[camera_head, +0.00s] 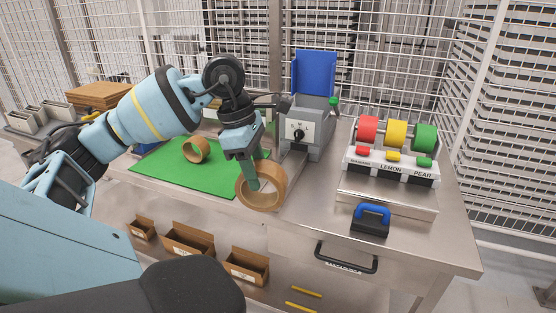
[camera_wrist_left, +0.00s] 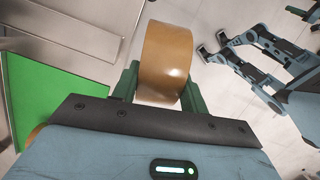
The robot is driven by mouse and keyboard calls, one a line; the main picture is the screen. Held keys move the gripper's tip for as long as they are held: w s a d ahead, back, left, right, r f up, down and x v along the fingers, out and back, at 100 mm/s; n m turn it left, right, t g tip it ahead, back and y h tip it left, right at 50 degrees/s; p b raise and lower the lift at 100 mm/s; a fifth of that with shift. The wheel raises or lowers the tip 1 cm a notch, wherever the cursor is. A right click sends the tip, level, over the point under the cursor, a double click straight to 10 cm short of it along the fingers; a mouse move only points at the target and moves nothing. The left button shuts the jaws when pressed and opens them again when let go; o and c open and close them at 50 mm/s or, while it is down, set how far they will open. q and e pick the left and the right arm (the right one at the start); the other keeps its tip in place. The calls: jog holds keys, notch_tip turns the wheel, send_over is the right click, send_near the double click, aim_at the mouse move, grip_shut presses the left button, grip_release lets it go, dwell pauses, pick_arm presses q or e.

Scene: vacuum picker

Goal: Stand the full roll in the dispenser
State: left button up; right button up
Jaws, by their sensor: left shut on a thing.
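My left gripper (camera_head: 256,178) is shut on a brown tape roll (camera_head: 274,201), held up near the table's front edge. The held roll (camera_wrist_left: 167,55) also shows between the green fingers in the left wrist view, with pale floor behind it. A second brown roll (camera_head: 187,152) stands on the green mat (camera_head: 178,175), left of the gripper. A red, a yellow (camera_head: 396,133) and a green roll sit in a labelled dispenser rack at the right. Which fixture is meant for the brown roll I cannot tell. My right gripper is not seen clearly anywhere.
A grey machine (camera_head: 318,130) with a knob and blue panel stands behind the held roll. Open cardboard boxes (camera_head: 188,240) sit below the table. Bare steel tabletop (camera_head: 312,205) lies right of the held roll.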

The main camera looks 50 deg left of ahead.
pick_arm(q)
jog(key=shift+s+a+r+n+t, duration=0.15)
jog(key=shift+a+r+n, duration=0.3)
jog(key=shift+n, duration=0.25)
jog(key=shift+s+a+r+n+t, duration=0.15)
jog(key=shift+a+r+n, duration=0.25)
jog(key=shift+n, duration=0.3)
jog(key=shift+a+r+n+y, duration=0.35)
jog(key=shift+r+n, duration=0.25)
jog(key=shift+n, duration=0.3)
jog(key=shift+s+a+r+t, duration=0.1)
jog(key=shift+r+t, duration=0.05)
jog(key=shift+t, duration=0.15)
jog(key=shift+a+n, duration=0.1)
jog(key=shift+n, duration=0.3)
jog(key=shift+a+r+n, duration=0.1)
jog(key=shift+r+n, duration=0.35)
jog(key=shift+n, duration=0.05)
jog(key=shift+r+n+y, duration=0.25)
jog(key=shift+n, duration=0.05)
jog(key=shift+r+n+t, duration=0.3)
jog(key=shift+r+n, duration=0.2)
